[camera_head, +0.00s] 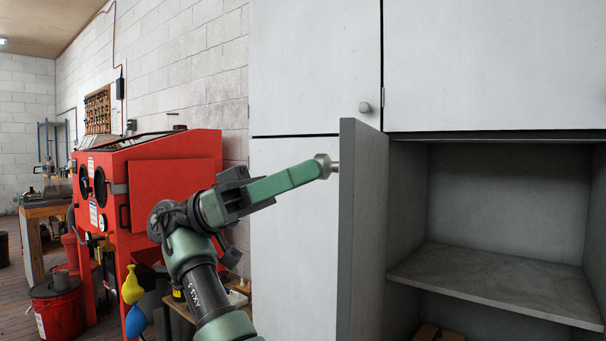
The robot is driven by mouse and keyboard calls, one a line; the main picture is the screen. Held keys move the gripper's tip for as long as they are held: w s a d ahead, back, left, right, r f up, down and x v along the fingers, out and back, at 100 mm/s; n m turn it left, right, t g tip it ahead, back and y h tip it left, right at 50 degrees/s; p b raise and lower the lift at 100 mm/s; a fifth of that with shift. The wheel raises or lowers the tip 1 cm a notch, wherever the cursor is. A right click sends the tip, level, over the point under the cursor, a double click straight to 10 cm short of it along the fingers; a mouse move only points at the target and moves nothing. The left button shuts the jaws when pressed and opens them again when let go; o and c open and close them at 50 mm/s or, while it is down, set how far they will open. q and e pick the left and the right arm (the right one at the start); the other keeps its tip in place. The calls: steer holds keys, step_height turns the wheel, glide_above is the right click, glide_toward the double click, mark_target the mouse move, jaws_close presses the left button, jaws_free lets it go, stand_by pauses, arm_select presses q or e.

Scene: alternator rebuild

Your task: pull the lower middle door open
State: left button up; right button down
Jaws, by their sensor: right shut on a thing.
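The lower middle door (362,220) stands swung out from the cabinet, seen nearly edge-on with its grey inner face towards the opening. Its round metal knob (332,163) sticks out to the left from the outer face, near the top of the door. My right gripper (318,168), green and dark grey, comes up from below and is shut on this knob. Its fingertips partly hide the knob. The compartment (500,200) behind the door is open to view. My left gripper is not in view.
Inside the compartment is a grey shelf (500,282), with part of a brown box (438,334) below it. An upper door (310,65) with a knob (365,107) is shut above. A red blast cabinet (170,180) stands to the left, behind my arm.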

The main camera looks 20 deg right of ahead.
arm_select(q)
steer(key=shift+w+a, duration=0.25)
arm_select(e)
steer(key=shift+w+a, duration=0.1)
steer(key=shift+w, duration=0.05)
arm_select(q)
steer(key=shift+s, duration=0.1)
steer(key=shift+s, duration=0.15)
arm_select(e)
steer(key=c, duration=1.1)
jaws_free()
steer(key=shift+f, duration=0.1)
